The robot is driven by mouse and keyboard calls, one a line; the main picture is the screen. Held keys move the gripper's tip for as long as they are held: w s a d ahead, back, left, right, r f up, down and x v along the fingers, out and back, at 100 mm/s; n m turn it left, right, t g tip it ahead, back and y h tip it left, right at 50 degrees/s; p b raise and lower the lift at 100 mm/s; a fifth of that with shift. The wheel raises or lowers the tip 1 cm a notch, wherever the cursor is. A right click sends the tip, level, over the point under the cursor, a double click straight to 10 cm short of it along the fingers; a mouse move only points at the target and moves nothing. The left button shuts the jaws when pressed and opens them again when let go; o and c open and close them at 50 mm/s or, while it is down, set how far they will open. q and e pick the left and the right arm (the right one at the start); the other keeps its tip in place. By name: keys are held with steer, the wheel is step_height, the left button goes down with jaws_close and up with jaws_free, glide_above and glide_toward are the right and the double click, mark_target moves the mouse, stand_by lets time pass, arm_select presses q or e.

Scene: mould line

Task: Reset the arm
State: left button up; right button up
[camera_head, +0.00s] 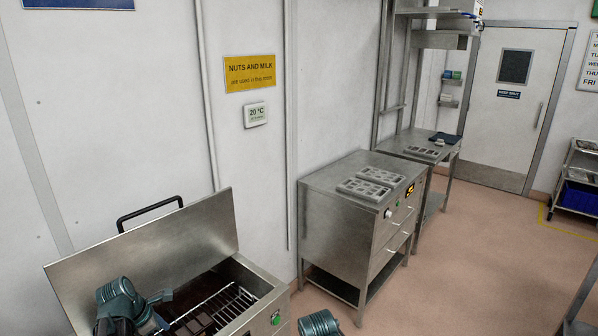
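My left arm (119,290), with dark teal joints, shows at the lower left, in front of and partly over an open steel machine. Its dark end overlaps the machine's opening, and I cannot make out the fingertips or whether they hold anything. A teal joint of my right arm (320,323) shows at the bottom edge, right of the machine. My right gripper is out of the picture.
The open machine has a raised steel lid (160,250) with a black handle and a wire rack (222,305) inside. A steel cabinet (340,205) carries grey moulds (372,182). A steel table (425,147) stands beyond it. The floor (480,260) to the right is clear.

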arm_select(q)
steer(key=s+d+f+m+g+y+b, duration=0.1)
steer(key=s+d+f+m+b, duration=0.2)
steer(key=d+m, duration=0.6)
steer(key=s+d+f+m+g+y+b, duration=0.1)
steer(key=s+d+f+m+b, duration=0.2)
steer(key=s+d+m, duration=0.3)
steer(key=s+d+f+m+g+y+b, duration=0.1)
steer(key=s+d+f+m+y+b, duration=0.1)
steer(key=d+m, duration=1.2)
step_height(320, 180, down, 2)
steer(key=s+b, duration=0.1)
steer(key=s, duration=0.1)
steer(key=shift+s+d+f, duration=0.15)
steer(key=shift+s+d, duration=0.1)
steer(key=shift+s, duration=0.05)
steer(key=shift+c, duration=0.3)
